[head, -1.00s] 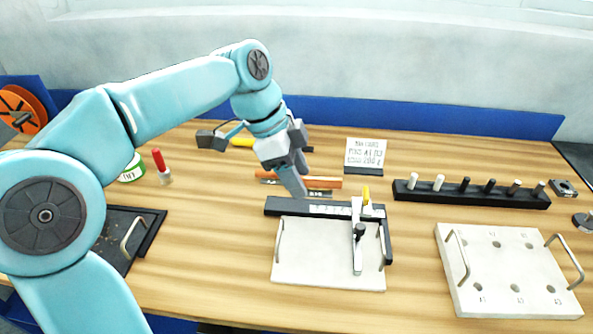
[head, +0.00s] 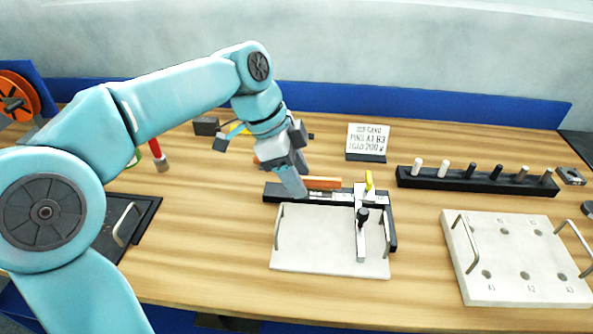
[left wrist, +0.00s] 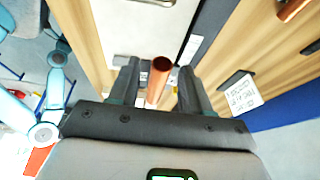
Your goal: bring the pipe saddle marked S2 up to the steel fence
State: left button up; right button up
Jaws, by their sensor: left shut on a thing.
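My left gripper (head: 293,192) is shut on a grey saddle carrying a copper pipe (head: 323,183). In the left wrist view the pipe (left wrist: 160,68) shows end-on between the fingers, with small grey metal parts (left wrist: 124,60) beside it. Its marking is not readable. The dark fence (head: 278,194) runs along the back edge of a white plate (head: 315,245); it also shows in the left wrist view (left wrist: 208,28). The gripper and pipe are right at the fence's back side; I cannot tell whether they touch. My right gripper is not in view.
A clamp with a black knob (head: 361,230) and yellow handle crosses the plate's right part. A black peg rail (head: 470,184), a white sign (head: 367,140) and a holed white board (head: 515,260) stand to the right. A dark tray (head: 125,225) lies left.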

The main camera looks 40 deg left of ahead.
aim_at(322, 221)
pick_arm(q)
jog(key=shift+f+b, duration=3.8)
jog(key=shift+f, duration=0.9)
jog(key=shift+w+d+p, duration=0.2)
jog(key=shift+w+d, duration=0.3)
jog(key=shift+d, duration=0.3)
jog(key=shift+w+d+p, duration=0.2)
jog(key=shift+w+d, duration=0.25)
jog(key=shift+d, duration=0.35)
jog(key=o, duration=1.4)
jog(key=shift+c, duration=0.2)
jog(key=p+v, duration=0.4)
jog(key=v, duration=1.2)
jog(key=shift+r, duration=0.2)
